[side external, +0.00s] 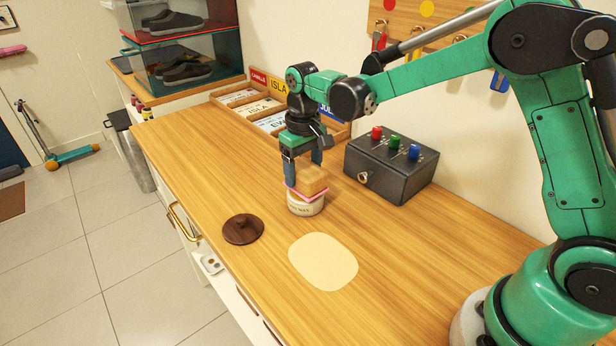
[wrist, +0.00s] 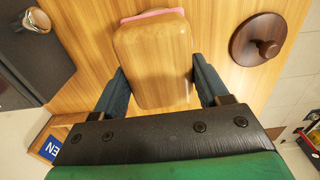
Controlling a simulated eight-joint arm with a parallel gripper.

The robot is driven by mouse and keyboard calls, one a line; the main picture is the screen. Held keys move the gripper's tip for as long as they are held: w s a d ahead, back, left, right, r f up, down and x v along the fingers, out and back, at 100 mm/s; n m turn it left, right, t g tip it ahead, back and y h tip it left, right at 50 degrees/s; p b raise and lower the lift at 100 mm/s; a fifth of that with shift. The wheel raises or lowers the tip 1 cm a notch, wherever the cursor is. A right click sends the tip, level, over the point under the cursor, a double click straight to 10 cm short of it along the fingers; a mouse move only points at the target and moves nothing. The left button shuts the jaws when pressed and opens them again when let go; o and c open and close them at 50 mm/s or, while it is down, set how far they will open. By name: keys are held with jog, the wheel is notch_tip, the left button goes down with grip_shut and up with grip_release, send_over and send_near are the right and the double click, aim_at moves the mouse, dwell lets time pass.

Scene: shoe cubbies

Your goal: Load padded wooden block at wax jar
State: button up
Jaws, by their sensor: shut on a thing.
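The wooden block (side external: 311,180) has a pink pad (side external: 307,194) on its underside. My gripper (side external: 302,172) is shut on the block, one finger on each side. The wax jar (side external: 306,207) is a round, cream jar on the counter directly beneath the block. The pad is at the jar's mouth; I cannot tell whether it touches the wax, and the jar's inside is hidden. In the wrist view the block (wrist: 153,62) fills the space between the fingers, with a pink edge showing at its far end.
A dark wooden lid with a knob (side external: 243,229) lies on the counter to the left. A pale rounded patch (side external: 324,261) is in front of the jar. A black box with coloured buttons (side external: 391,167) stands right of it, and a tray of name cards (side external: 262,108) behind.

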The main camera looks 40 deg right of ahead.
jog(key=shift+f, duration=0.6)
dwell(1.4)
jog(key=shift+r, duration=3.55)
